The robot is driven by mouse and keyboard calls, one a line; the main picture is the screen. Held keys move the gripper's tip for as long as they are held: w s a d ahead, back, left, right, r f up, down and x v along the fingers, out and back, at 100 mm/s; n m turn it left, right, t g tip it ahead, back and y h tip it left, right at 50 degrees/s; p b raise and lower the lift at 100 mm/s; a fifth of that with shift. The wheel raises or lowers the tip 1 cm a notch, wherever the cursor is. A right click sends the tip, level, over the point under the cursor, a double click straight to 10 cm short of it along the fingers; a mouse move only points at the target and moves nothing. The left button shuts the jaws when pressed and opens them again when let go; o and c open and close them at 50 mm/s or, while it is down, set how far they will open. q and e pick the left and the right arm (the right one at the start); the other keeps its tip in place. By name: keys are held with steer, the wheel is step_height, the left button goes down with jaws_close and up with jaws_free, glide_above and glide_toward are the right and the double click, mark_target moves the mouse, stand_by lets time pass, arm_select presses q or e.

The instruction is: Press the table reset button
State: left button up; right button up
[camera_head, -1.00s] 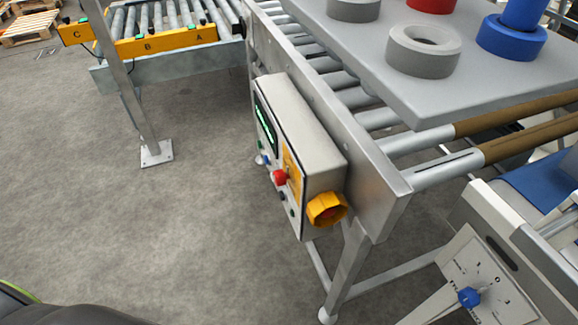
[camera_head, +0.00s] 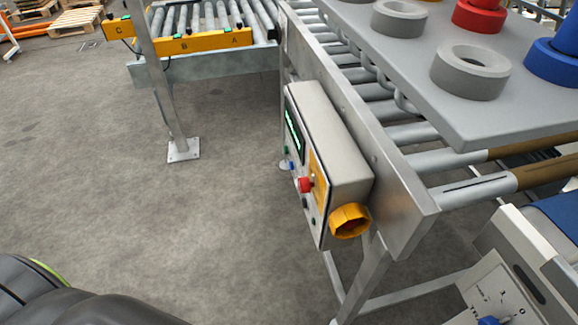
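A grey control box (camera_head: 340,150) is mounted on the side of the roller table (camera_head: 400,185). Its left face carries a small green-lit display (camera_head: 294,136), a red button (camera_head: 305,184), a blue button (camera_head: 293,166), a green button (camera_head: 287,151) and darker buttons below. A yellow-shrouded knob (camera_head: 349,221) sticks out of its lower end. The labels are too small to read, so I cannot tell which button is the table reset. Neither gripper is in view. A dark part of my own body fills the lower left corner.
A grey plate (camera_head: 510,118) with grey, red and blue rings lies on the rollers. A metal post (camera_head: 170,110) stands on the floor. The grey floor left of the box is clear.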

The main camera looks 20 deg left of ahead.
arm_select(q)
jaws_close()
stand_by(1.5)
